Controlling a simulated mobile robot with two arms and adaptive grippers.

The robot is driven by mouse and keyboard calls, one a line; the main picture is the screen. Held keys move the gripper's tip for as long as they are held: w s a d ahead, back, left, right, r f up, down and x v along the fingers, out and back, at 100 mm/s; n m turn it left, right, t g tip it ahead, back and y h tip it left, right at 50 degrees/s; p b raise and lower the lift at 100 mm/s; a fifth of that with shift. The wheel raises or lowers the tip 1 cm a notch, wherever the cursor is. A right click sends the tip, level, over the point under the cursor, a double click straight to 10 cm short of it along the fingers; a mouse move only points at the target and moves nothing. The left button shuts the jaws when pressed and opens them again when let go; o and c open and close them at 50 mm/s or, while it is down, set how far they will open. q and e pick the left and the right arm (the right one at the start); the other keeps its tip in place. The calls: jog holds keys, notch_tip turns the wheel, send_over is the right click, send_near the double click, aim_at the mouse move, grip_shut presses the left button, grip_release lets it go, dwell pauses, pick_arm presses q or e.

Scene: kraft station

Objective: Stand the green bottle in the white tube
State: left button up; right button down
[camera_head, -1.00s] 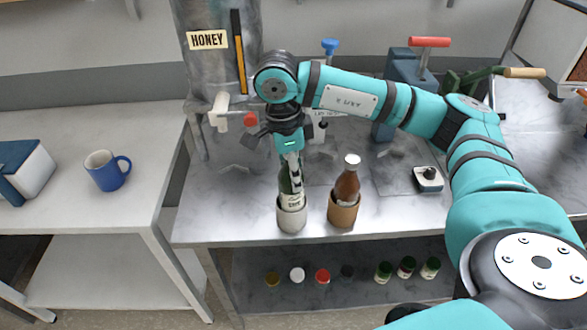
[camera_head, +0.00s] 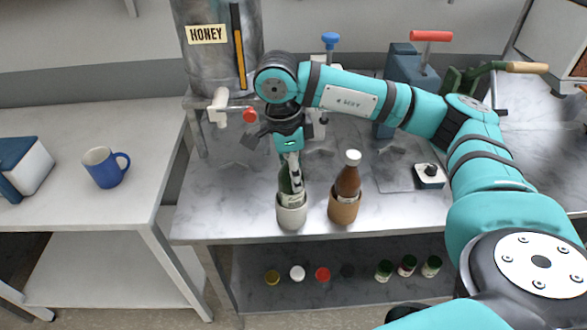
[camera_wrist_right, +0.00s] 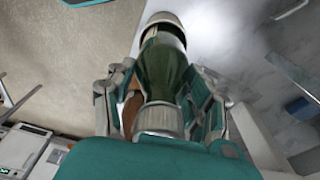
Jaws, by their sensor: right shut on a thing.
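The green bottle (camera_head: 285,187) is upright, with its lower part inside the white tube (camera_head: 292,215) near the front edge of the bench. My right gripper (camera_head: 291,163) comes down from above and is shut on the upper part of the bottle. In the right wrist view, the fingers of the gripper (camera_wrist_right: 165,105) flank the green bottle (camera_wrist_right: 162,72), and the rim of the white tube (camera_wrist_right: 165,18) surrounds its far end. The bottle's base is hidden in the tube. I cannot tell whether it touches the bottom. My left gripper is not in view.
A brown bottle (camera_head: 347,184) stands in a brown holder (camera_head: 343,210) close to the right of the tube. A honey tank (camera_head: 207,60) with a tap is behind. A blue mug (camera_head: 103,168) is on the left table. Several capped bottles (camera_head: 383,270) are on the lower shelf.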

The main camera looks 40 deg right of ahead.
jog(key=shift+f+b, duration=0.85)
jog(key=shift+f, duration=0.15)
jog(key=shift+c, duration=2.1)
grip_release()
jog(key=shift+o, duration=0.4)
jog(key=o, duration=0.3)
jog(key=shift+o, duration=0.2)
jog(key=shift+r, duration=0.2)
jog(key=shift+r+p, duration=0.7)
jog(key=shift+r, duration=0.6)
